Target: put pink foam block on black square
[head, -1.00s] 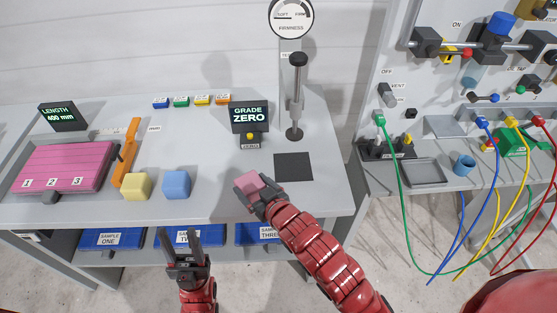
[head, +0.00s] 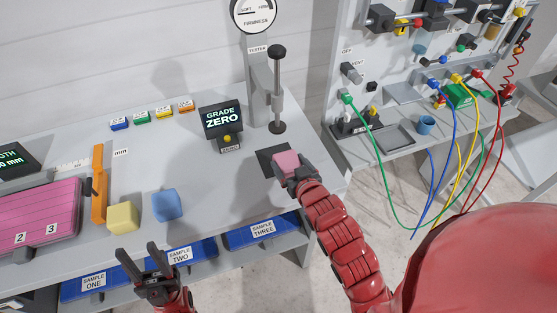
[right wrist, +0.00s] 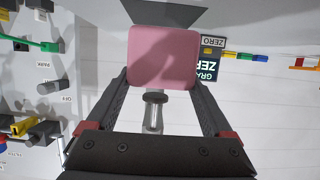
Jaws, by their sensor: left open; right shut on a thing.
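The pink foam block (head: 286,161) is held in my right gripper (head: 297,172), over the right part of the black square (head: 266,158). I cannot tell whether the block touches the square. In the right wrist view the pink block (right wrist: 163,57) sits between the fingertips, with part of the black square (right wrist: 165,13) showing beyond it. My left gripper (head: 144,258) is open and empty, in front of the table near the drawer marked SAMPLE TWO.
A firmness tester (head: 277,90) stands just behind the black square. A grade display (head: 222,120) is to its left. A yellow block (head: 122,216) and a blue block (head: 167,205) lie further left. The table between the blue block and the square is clear.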

